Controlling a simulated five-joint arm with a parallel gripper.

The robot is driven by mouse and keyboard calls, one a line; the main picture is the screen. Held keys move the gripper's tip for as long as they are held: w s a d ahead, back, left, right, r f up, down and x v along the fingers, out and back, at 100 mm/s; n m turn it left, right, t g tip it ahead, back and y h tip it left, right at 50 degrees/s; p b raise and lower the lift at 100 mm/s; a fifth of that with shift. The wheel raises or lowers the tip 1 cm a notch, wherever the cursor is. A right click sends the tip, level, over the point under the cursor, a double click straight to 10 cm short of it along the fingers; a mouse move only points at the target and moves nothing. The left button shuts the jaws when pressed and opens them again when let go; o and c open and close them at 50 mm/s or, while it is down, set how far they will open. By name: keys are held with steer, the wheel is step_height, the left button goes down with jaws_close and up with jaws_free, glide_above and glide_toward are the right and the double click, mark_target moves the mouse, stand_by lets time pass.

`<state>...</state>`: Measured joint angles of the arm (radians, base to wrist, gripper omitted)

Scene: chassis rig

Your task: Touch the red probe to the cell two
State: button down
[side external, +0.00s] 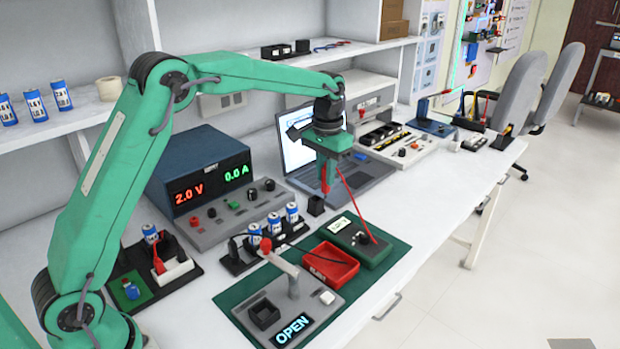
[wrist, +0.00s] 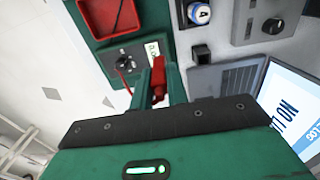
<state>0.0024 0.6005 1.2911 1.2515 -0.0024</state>
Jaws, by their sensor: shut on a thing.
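My gripper (side external: 325,184) is shut on the red probe (side external: 324,176) and holds it above the bench, near a small black block (side external: 316,206). The probe also shows between the fingers in the wrist view (wrist: 158,82). A red lead runs from it to the green meter (side external: 372,253). Several blue and white cells stand in a black holder, including a left one (side external: 254,235), a middle one (side external: 274,223) and a right one (side external: 292,212). The probe is apart from them. I cannot read which is cell two. One cell (wrist: 199,13) shows at the wrist view's top edge.
A red tray (side external: 331,264) and a fixture with a red-knobbed lever (side external: 285,263) and an OPEN display (side external: 292,329) sit in front. A power supply (side external: 205,175) reads 2.0 V and 0.0 A. A laptop (side external: 355,180) stands behind my gripper.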

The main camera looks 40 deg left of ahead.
steer(key=s+a, duration=0.4)
steer(key=s, duration=0.4)
steer(key=s+a, duration=0.4)
steer(key=s, duration=0.4)
steer(key=shift+r, duration=0.25)
steer(key=shift+f, duration=0.2)
steer(key=shift+f, duration=1.9)
steer(key=shift+w+f, duration=0.1)
steer(key=shift+f, duration=0.3)
steer(key=shift+r, duration=0.1)
stand_by(0.6)
steer(key=shift+r, duration=2.95)
